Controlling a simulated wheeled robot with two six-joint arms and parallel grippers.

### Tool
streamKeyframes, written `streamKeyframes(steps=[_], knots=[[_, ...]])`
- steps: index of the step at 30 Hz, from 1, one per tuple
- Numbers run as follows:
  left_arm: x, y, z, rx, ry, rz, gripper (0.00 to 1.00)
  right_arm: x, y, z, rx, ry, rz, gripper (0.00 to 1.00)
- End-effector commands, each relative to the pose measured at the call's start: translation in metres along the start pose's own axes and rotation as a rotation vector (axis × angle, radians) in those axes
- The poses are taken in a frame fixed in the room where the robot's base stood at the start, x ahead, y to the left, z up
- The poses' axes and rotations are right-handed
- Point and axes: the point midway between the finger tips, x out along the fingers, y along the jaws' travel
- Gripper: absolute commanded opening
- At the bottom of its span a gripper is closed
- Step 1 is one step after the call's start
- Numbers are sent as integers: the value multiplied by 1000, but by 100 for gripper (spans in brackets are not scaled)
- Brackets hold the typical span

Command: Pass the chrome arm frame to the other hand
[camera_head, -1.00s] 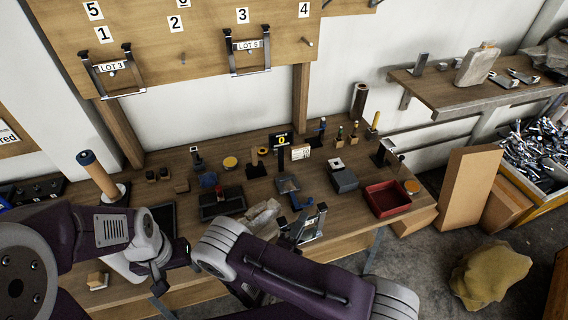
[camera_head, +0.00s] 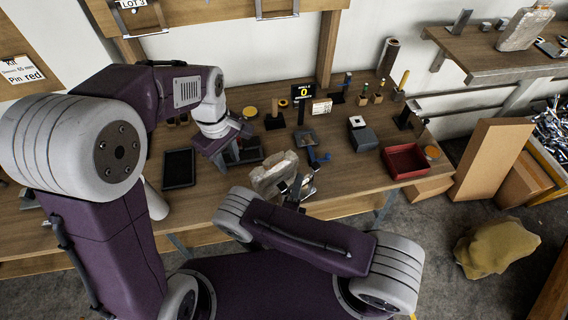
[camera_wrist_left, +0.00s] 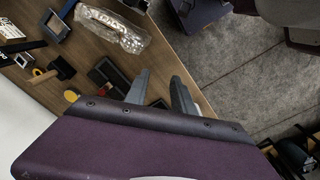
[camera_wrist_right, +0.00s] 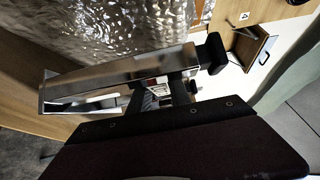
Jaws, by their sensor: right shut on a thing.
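The chrome arm frame (camera_wrist_right: 105,80) is a shiny flat bar with black end pieces. It lies across the fingers of my right gripper (camera_wrist_right: 162,96) in the right wrist view, and the gripper is shut on it. In the head view the frame (camera_head: 306,187) shows small at my right gripper (camera_head: 293,198), beside a crumpled clear plastic bag, near the bench's front edge. My left gripper (camera_wrist_left: 160,88) has its two fingers apart and empty. In the head view it hangs over the bench, left of the bag and apart from the frame; its fingertips are hard to make out.
The plastic bag (camera_head: 272,175) also shows in the left wrist view (camera_wrist_left: 112,30). A black tablet (camera_head: 179,168), a grey block (camera_head: 362,136) and a red tray (camera_head: 404,174) are on the bench. Similar frames hang on the wall board. The floor (camera_head: 400,225) in front is open.

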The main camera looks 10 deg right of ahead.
Motion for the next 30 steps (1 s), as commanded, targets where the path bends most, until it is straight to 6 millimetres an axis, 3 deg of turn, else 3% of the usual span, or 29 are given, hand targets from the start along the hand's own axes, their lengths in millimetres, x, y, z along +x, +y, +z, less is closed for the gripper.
streamKeyframes(steps=[1,3,6,10,18,30], knots=[[0,31,19,39,-1,-1,30,0,-1,0,0,0,-2,0],[2,61,44,117,0,1,30,0,-1,0,0,0,-3,0],[12,84,76,218,-3,0,30,0,-1,0,0,1,-3,0],[23,85,103,286,-13,-27,30,0,-1,0,0,0,-3,0],[32,85,109,303,-14,-28,30,0,-1,0,0,1,-3,0],[117,82,109,302,-14,-28,30,0,-1,0,0,1,-3,0]])
